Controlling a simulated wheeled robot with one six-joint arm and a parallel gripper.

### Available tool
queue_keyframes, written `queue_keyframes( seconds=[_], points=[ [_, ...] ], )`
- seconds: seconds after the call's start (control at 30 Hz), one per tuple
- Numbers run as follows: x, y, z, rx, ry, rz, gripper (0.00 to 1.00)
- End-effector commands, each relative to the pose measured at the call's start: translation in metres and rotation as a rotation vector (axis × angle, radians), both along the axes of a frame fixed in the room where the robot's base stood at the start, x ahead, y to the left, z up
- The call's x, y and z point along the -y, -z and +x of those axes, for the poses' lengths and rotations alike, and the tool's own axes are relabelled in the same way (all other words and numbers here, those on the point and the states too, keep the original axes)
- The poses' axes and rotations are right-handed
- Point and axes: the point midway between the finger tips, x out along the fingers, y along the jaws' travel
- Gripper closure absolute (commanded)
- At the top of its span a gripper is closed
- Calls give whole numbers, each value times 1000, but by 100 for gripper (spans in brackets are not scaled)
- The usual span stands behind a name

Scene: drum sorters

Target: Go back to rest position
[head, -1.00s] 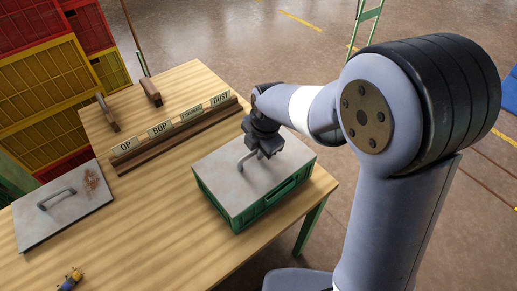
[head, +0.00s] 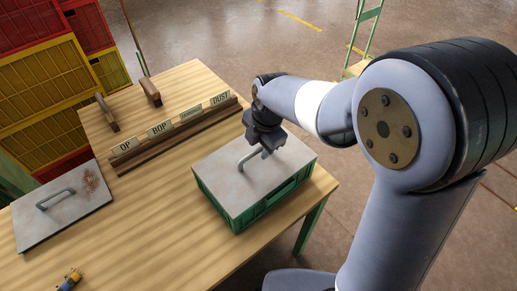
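My gripper (head: 268,150) is dark and points down over the grey metal lid (head: 225,178) of a green crate (head: 258,217). It is at the far end of the lid's curved handle (head: 247,160), very close to it. I cannot tell whether it touches the handle. The fingertips are small and dark, and the gap between them is not clear. The lid lies flat on the crate, which stands on the wooden table's right part. My arm reaches in from the right.
A second grey lid (head: 62,218) with a handle and a rusty patch lies on the table (head: 150,225) at left. A wooden rail (head: 178,138) holds label cards behind the crate. Two wooden-handled tools, a small yellow-blue item (head: 70,280) and stacked crates (head: 45,85) are around.

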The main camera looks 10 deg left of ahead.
Motion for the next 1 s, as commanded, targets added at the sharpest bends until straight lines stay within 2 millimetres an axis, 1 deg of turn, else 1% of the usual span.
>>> queue_keyframes(
  seconds=[0.03,0.2,0.3,0.4,0.53,0.83,0.93,1.0],
  points=[
    [1,-12,0,6,0,4,63],
    [6,-46,-5,5,0,3,63],
    [9,-62,-7,5,-1,2,63],
    [11,-73,-9,4,-1,2,63],
    [12,-79,-9,2,0,1,63],
    [12,-79,-10,1,0,0,63],
    [12,-76,-9,0,0,0,63],
    [11,-71,-9,-2,0,-1,63]
  ],
)
